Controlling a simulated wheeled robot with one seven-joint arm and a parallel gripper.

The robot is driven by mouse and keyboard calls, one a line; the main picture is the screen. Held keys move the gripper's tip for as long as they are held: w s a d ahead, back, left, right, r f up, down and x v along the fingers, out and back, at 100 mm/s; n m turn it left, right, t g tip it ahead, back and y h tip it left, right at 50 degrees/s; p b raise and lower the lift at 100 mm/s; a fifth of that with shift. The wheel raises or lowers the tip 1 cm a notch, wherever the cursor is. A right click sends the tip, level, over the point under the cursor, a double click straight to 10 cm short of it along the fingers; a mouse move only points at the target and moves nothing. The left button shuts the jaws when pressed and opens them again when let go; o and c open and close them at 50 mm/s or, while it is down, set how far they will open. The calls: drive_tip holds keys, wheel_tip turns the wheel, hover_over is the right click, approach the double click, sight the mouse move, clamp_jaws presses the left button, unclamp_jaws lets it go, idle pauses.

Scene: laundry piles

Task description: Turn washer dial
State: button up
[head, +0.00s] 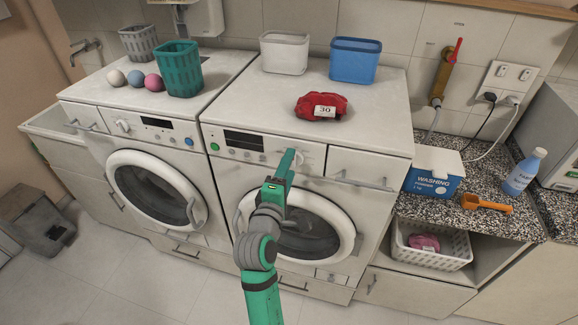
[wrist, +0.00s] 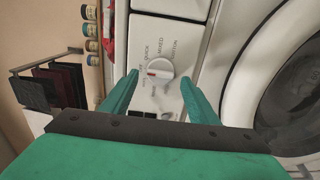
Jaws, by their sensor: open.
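The white dial (wrist: 158,68) with a red mark is on the washer's white control panel, with printed labels around it in the wrist view. It is partly hidden in the head view (head: 304,154). The dial belongs to the right washer (head: 360,150). My gripper (wrist: 160,77) is open, its two green fingers to either side of the dial, apart from it in the picture. In the head view my gripper (head: 289,158) is in front of the right washer's panel. I cannot tell how far the fingertips are from the panel.
The left washer (head: 150,145) has its own dial (head: 123,126). A red folded cloth (head: 321,106) tagged 30, a white bin (head: 285,52) and a blue bin (head: 355,60) sit on the right washer. A washing powder box (head: 433,172) stands on the counter at right.

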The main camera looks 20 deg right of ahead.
drive_tip(key=shift+w+d, duration=0.25)
drive_tip(key=shift+d, duration=0.55)
drive_tip(key=shift+a, duration=0.1)
drive_tip(key=shift+a, duration=0.1)
drive_tip(key=c, duration=1)
drive_tip(key=shift+c, duration=0.2)
